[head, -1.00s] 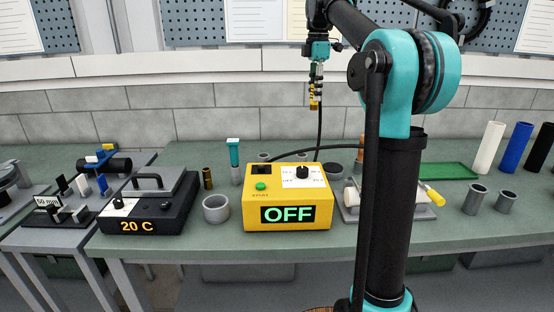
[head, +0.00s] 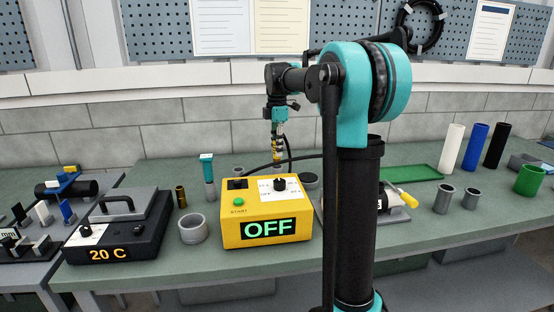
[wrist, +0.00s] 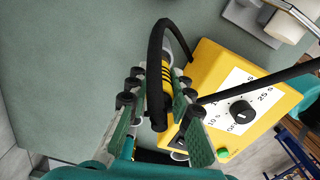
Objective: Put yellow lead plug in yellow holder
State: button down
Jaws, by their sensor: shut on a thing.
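The yellow lead plug (head: 275,151), dark with yellow bands, hangs upright in my gripper (head: 277,133), behind the yellow box. In the wrist view the plug (wrist: 166,76) lies between the green fingers of my gripper (wrist: 160,88), which are shut on it. A black cable (wrist: 157,45) loops from the plug. A small grey piece (head: 277,168) shows just under the plug; I cannot tell whether they touch. No yellow holder can be clearly made out; the box or the gripper may hide it.
The yellow box (head: 265,210) reads OFF and stands in front of the plug, its cable running right. A grey ring (head: 193,229), a teal-topped tool (head: 208,175) and a brass cylinder (head: 181,196) stand left. A green tray (head: 412,173) lies at the back right.

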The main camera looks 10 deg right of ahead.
aim_at(277, 162)
jog(key=shift+f, duration=2.15)
jog(key=shift+f, duration=0.1)
jog(key=c, duration=1.3)
grip_release()
jog(key=shift+c, duration=0.2)
notch_tip(277, 162, up, 12)
jog(key=shift+r, duration=0.1)
